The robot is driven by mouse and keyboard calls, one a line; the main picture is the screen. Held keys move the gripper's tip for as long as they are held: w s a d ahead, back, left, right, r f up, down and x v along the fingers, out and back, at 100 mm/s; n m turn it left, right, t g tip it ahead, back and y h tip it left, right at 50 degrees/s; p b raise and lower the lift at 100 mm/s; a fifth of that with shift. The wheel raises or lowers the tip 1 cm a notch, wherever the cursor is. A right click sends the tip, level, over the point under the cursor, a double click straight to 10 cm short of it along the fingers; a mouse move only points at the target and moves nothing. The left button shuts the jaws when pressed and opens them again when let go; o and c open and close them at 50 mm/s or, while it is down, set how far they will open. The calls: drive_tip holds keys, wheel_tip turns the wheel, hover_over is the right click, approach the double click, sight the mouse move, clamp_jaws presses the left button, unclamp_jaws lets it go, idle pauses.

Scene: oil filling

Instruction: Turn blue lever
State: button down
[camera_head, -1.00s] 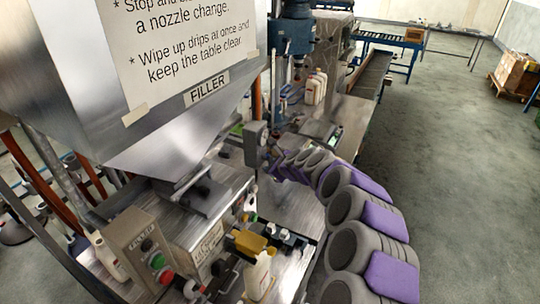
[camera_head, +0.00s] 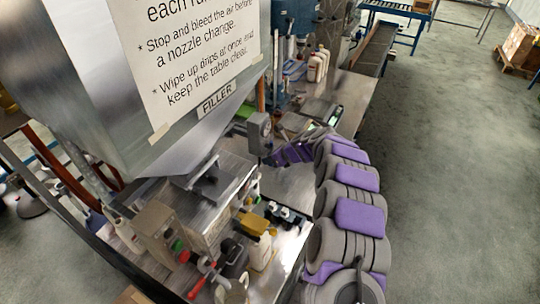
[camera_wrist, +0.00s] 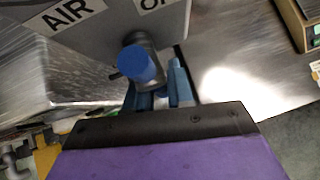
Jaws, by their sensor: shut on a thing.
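The blue lever (camera_wrist: 138,65) shows in the wrist view as a round blue end on a grey stem. It stands out from a grey box (camera_wrist: 108,22) with an "AIR" label and a second label that is cut off. My gripper (camera_wrist: 160,92) is right below the lever's end, its blue-grey fingers shut on the lever; the contact itself is partly hidden. In the head view, my gripper (camera_head: 270,157) is at a small grey box on the filler bench, and the lever is hidden or too small to make out.
The filler hopper (camera_head: 190,110) rises on the left. On the bench, a yellow-topped bottle (camera_head: 260,252) and a control box with buttons (camera_head: 160,230) stand near the front. White bottles (camera_head: 317,66) stand farther back. Open floor (camera_head: 450,170) lies to the right.

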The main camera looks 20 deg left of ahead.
drive_tip(key=shift+s+d+f, duration=0.1)
drive_tip(key=shift+s+f, duration=0.05)
drive_tip(key=shift+f, duration=0.2)
drive_tip(key=c, duration=1.3)
unclamp_jaws()
drive_tip(key=shift+o, duration=1)
drive_tip(key=shift+w, duration=0.2)
drive_tip(key=shift+r, duration=0.15)
drive_tip(key=shift+s+r, duration=0.1)
drive_tip(key=shift+r, duration=0.05)
drive_tip(key=shift+d+r, duration=0.1)
drive_tip(key=shift+r, duration=0.05)
drive_tip(key=v, duration=1.6)
drive_tip(key=shift+d+r+b, duration=0.15)
drive_tip(key=shift+d+b, duration=0.2)
drive_tip(key=shift+b, duration=0.1)
